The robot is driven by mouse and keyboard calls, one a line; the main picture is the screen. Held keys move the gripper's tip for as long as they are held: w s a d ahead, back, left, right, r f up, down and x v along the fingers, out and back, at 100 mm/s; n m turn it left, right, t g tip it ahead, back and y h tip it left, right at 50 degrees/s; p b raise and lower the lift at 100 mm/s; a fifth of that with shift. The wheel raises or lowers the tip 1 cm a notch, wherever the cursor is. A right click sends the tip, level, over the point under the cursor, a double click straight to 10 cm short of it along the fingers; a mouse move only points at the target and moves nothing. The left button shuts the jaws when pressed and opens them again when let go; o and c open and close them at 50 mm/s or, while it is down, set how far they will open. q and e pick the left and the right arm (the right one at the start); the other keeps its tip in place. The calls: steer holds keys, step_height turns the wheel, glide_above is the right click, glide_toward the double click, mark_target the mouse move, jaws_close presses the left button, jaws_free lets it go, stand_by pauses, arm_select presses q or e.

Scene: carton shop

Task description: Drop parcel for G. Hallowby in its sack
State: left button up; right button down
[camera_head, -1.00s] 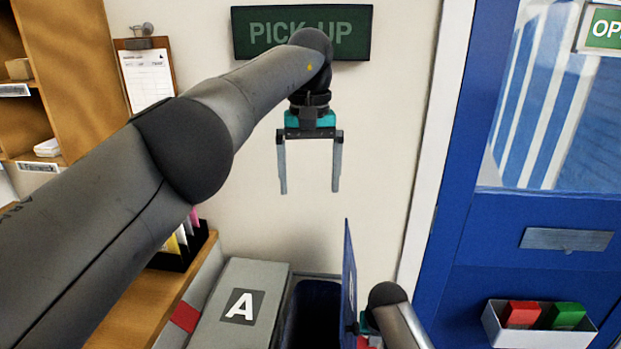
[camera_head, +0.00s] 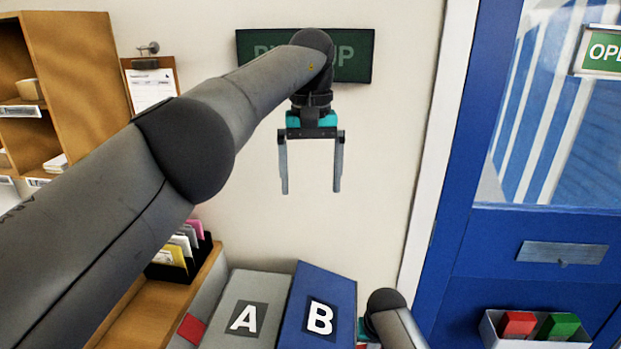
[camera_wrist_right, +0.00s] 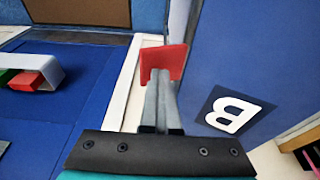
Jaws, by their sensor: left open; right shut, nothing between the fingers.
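My left gripper (camera_head: 310,165) is open and empty, hanging in front of the wall below the green PICK UP sign. A grey lid marked A (camera_head: 262,290) and a blue lid marked B (camera_head: 325,278) lie side by side at the lower middle, both down. What is under them is hidden. My right gripper (camera_wrist_right: 162,100) is shut and empty in the right wrist view, its fingertips at a red tab beside the blue B lid (camera_wrist_right: 245,60); I cannot tell if they touch. I see no parcel, name label or open sack.
A wooden shelf unit (camera_head: 70,60) and a clipboard (camera_head: 152,88) are at the left. A black holder with coloured cards (camera_head: 182,255) stands on the wooden counter. A blue door (camera_head: 480,240) is at the right, with a tray of red and green blocks (camera_head: 490,335).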

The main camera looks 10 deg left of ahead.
steer(key=shift+d+r+p, duration=0.2)
steer(key=shift+r+p, duration=1.45)
steer(key=shift+r, duration=0.1)
steer(key=shift+a+r+p, duration=0.1)
steer(key=shift+r+p, duration=1.25)
